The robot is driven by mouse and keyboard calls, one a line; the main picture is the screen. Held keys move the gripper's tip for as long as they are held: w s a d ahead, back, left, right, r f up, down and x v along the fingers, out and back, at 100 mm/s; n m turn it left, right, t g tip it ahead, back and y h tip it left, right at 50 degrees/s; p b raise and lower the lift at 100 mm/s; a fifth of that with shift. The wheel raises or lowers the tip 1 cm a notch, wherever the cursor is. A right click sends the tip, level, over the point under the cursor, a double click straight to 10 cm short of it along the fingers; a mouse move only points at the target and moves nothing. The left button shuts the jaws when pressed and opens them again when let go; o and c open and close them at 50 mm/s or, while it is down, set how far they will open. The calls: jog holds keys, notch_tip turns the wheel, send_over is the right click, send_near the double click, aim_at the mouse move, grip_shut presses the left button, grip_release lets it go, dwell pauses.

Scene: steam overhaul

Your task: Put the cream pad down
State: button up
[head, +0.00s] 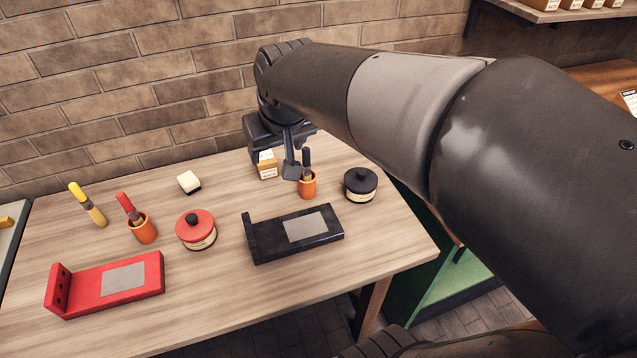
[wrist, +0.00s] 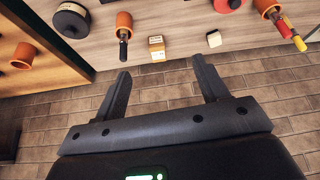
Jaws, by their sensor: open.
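The cream pad (head: 189,182) is a small cream block with a dark lower part. It rests on the wooden table (head: 215,265), towards the back and left of my gripper. It also shows in the wrist view (wrist: 214,39), near the table's wall-side edge. My gripper (wrist: 162,68) is open, with nothing between its fingers. In the head view my gripper (head: 291,160) is at the back of the table, partly hidden by my arm. A small labelled cardboard box (head: 267,165) stands close by it; in the wrist view the box (wrist: 157,47) appears beyond the gap between the fingertips.
Orange cups with a black brush (head: 307,185) and a red brush (head: 128,208) stand on the table. A yellow brush (head: 88,205), red tin (head: 196,230), black tin (head: 361,185), red stand (head: 105,284) and black stand (head: 293,233) are there too. A brick wall (head: 130,80) rises behind.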

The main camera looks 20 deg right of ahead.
jog(key=s+d+f+m, duration=0.1)
jog(key=s+d, duration=0.3)
jog(key=s, duration=0.9)
jog(key=shift+s+d+f+h, duration=0.15)
jog(key=shift+s+f+h, duration=0.15)
jog(key=shift+f, duration=0.2)
